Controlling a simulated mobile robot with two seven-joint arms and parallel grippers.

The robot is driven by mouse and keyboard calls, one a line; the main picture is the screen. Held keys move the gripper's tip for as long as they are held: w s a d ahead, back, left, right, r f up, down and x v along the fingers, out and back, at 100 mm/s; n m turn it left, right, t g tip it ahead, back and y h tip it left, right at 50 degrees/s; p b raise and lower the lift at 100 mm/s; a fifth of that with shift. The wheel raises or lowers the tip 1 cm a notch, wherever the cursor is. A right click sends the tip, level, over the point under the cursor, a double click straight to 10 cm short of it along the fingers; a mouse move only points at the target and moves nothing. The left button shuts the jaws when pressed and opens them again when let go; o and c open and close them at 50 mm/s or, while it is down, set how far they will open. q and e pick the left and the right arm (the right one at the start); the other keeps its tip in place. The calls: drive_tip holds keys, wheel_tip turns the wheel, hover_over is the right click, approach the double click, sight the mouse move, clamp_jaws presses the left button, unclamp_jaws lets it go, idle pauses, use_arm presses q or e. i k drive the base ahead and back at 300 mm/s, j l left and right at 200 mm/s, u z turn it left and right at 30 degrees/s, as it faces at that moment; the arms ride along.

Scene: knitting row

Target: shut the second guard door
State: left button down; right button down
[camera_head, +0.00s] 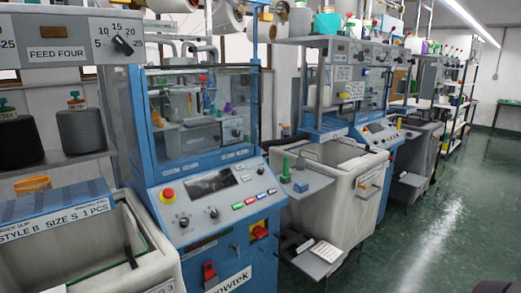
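The nearest blue knitting machine (215,205) has a clear guard door (190,140) in a blue frame above its control panel. Behind the clear panel I see machine parts and green and purple pieces. A second blue machine (375,131) stands farther along the row, with a clear guard front (345,88) partly hidden by a shelf. I cannot tell from here whether either door is fully shut. Neither of my grippers is in view.
A grey bin (350,190) and a small side table (300,183) stand between the machines. Another bin (150,270) is at the front left, below a shelf with yarn cones (82,132). The green floor (450,215) on the right is open.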

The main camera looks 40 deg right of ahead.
sight(143, 80)
drive_tip(key=i+l, duration=0.1)
drive_tip(key=l, duration=0.9)
drive_tip(key=i+l, duration=0.15)
drive_tip(key=l, duration=0.8)
drive_tip(key=i+l+z, duration=0.1)
drive_tip(key=l, duration=0.4)
drive_tip(key=i+l, duration=0.1)
drive_tip(key=l, duration=0.4)
drive_tip(key=i+l, duration=0.1)
drive_tip(key=l, duration=0.35)
